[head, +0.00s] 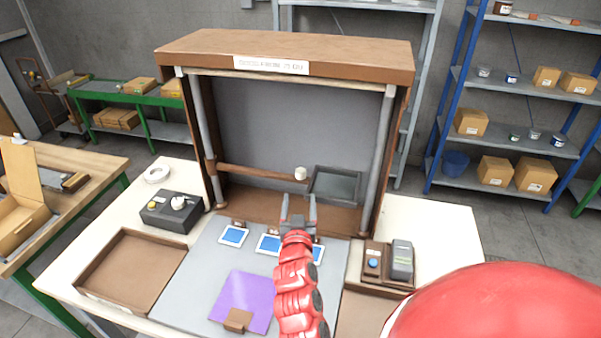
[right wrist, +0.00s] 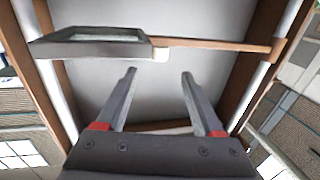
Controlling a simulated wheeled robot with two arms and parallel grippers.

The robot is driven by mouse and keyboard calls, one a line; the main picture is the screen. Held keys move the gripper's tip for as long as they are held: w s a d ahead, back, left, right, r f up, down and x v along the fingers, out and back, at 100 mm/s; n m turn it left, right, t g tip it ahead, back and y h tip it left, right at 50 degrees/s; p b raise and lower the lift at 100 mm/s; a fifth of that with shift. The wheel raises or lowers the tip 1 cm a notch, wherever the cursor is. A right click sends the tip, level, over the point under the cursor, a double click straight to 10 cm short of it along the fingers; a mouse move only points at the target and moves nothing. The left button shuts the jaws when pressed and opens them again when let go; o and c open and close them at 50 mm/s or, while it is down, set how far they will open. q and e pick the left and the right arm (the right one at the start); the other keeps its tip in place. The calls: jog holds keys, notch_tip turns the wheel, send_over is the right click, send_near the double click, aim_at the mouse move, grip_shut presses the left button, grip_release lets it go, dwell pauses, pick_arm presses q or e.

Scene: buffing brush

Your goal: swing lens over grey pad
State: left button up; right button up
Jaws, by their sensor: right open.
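The lens (head: 335,185) is a dark square frame with a glassy pane, at the right end of a brown wooden swing arm (head: 255,172) hinged on the left post. A white knob (head: 300,173) sits where arm and frame meet. In the right wrist view the lens (right wrist: 95,37) is at the upper left and the knob (right wrist: 161,55) is just beyond the fingertips. The grey pad (head: 205,262) appears to be the flat grey mat on the bench. My right gripper (head: 298,200) is open and empty, in front of and below the knob, apparently apart from it. My left gripper is out of view.
A wooden frame (head: 285,50) with two grey posts surrounds the lens. Blue tiles (head: 268,244) and a purple sheet (head: 243,300) lie on the mat. A black box (head: 170,212) and brown tray (head: 130,268) stand left; a grey device (head: 402,260) stands right.

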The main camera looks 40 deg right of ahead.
aim_at(301, 177)
jog(key=p+x, duration=0.2)
jog(key=x, duration=0.8)
jog(key=shift+p, duration=0.4)
grip_shut()
dwell(0.9)
